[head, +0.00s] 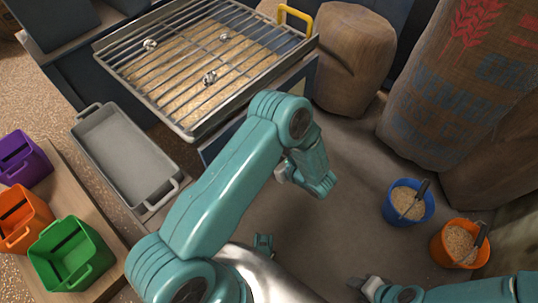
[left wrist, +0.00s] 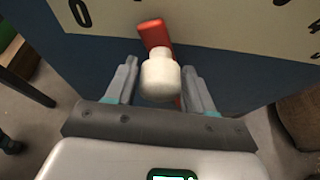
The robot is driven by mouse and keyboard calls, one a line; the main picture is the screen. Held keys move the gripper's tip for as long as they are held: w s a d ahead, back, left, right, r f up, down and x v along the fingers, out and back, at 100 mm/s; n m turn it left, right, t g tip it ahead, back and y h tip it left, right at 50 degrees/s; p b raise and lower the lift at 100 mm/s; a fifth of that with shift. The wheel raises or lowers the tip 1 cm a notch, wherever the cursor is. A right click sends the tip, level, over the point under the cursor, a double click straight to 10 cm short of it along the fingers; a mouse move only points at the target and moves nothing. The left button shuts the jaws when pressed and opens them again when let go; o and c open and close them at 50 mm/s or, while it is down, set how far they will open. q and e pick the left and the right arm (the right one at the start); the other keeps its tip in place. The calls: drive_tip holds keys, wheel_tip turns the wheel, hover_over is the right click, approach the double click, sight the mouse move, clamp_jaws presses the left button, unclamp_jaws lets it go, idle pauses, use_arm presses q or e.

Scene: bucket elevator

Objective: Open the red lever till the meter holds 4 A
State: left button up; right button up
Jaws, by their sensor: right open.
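The red lever (left wrist: 152,35) shows in the left wrist view, with a cream knob (left wrist: 160,77) at its near end. It is mounted on a dark blue panel with a cream scale plate (left wrist: 215,18). A "0" and black tick marks show on the plate; no needle shows. My left gripper (left wrist: 160,88) is open, with one finger on each side of the knob and visible gaps beside it. My right gripper (head: 366,285) is open and empty, low at the bottom of the head view. I cannot read the meter.
A barred grate (head: 190,125) over grain stands at the back left. A grey tray (head: 125,155) and purple (head: 35,165), orange (head: 25,220) and green (head: 85,265) bins are at left. Blue (head: 388,210) and orange (head: 440,252) buckets and sacks (head: 430,90) stand at right.

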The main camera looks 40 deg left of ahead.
use_arm(q)
drive_tip(key=shift+o, duration=0.8)
drive_tip(key=shift+d, duration=0.1)
drive_tip(key=p+v, duration=0.3)
drive_tip(key=v, duration=1.3)
drive_tip(key=shift+r, duration=0.1)
